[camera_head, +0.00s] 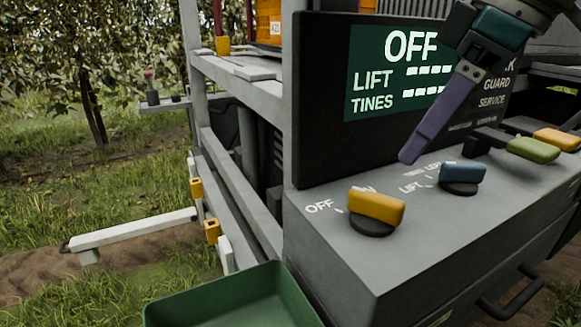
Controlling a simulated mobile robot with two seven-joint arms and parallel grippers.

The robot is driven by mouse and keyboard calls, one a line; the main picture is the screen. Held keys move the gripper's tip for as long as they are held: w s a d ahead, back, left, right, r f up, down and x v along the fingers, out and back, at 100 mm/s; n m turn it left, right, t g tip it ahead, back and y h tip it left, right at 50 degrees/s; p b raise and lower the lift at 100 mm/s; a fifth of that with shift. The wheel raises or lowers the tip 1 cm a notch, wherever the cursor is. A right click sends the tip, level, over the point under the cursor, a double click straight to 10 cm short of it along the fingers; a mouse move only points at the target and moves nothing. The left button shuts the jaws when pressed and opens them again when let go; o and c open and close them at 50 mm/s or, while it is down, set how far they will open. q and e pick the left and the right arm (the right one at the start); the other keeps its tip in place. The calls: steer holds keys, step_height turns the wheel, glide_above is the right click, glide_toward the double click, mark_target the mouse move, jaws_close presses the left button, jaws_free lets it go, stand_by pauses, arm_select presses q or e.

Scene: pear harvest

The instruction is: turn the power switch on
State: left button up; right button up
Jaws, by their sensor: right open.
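The power switch (375,207) is a yellow rotary knob on a dark round base, on the sloping grey console (420,240). An OFF label is printed to its left; another label behind it is mostly hidden by the knob. The green display (373,102) above reads OFF, LIFT and TINES. My right gripper (434,120) comes in from the top right and hangs in front of the display. One long purple finger points down and left, above the console and apart from the yellow knob. The gripper is open and empty. My left gripper is out of view.
A blue knob (462,176) sits right of the yellow one. A green tray (235,302) stands below the console at the left. Grey frame posts rise behind, with grass and trees beyond.

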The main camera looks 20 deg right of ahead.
mark_target(377, 195)
steer(key=x, duration=0.9)
steer(key=shift+s+a+r+b, duration=0.1)
steer(key=shift+a+b, duration=0.1)
steer(key=shift+b, duration=0.1)
jaws_close()
